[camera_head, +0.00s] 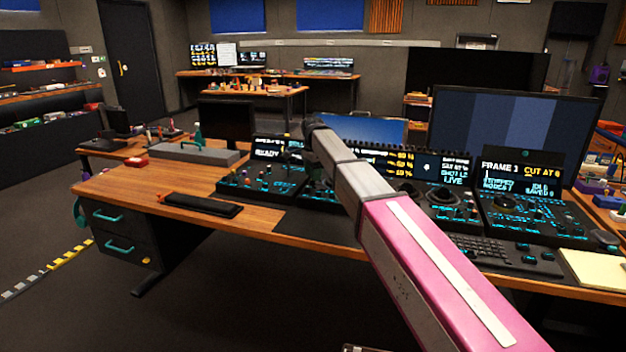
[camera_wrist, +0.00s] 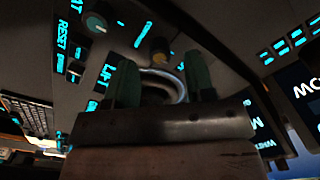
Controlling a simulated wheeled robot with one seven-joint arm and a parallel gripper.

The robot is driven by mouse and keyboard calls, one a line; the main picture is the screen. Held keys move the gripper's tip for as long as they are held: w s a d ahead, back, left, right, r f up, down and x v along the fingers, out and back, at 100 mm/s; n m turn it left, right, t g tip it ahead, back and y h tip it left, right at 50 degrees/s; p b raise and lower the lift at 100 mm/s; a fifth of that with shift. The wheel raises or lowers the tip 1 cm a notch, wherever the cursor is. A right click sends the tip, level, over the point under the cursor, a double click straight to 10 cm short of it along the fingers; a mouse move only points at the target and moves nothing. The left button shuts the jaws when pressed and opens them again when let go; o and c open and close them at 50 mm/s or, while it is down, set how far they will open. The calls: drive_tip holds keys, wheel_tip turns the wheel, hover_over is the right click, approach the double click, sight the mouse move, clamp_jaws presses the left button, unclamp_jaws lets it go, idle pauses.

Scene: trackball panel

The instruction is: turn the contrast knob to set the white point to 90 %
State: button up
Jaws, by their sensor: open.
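In the wrist view my gripper (camera_wrist: 161,72) is open, with its two dark green fingers apart and nothing held between them. A dark knob with a yellowish face (camera_wrist: 159,50) shows past the fingertips, between them in the picture. A round ring (camera_wrist: 165,84) shows nearer, partly hidden by the fingers. Another knob with a pale teal face (camera_wrist: 97,22) is at the upper left. Labels RESET and LIFT are readable; I cannot tell which knob is contrast. In the head view the control panel (camera_head: 262,187) is partly behind my arm, which hides my gripper. A screen (camera_head: 400,163) shows small yellow percentages, too small to read surely.
The panels stand on a wooden desk (camera_head: 160,185) with a dark wrist rest (camera_head: 202,205) at left. A keyboard (camera_head: 485,250) and a yellow notepad (camera_head: 597,268) are at right. Large monitors (camera_head: 515,125) stand behind. Floor at left is clear.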

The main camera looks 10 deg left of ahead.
drive_tip(key=shift+f, duration=1.2)
clamp_jaws()
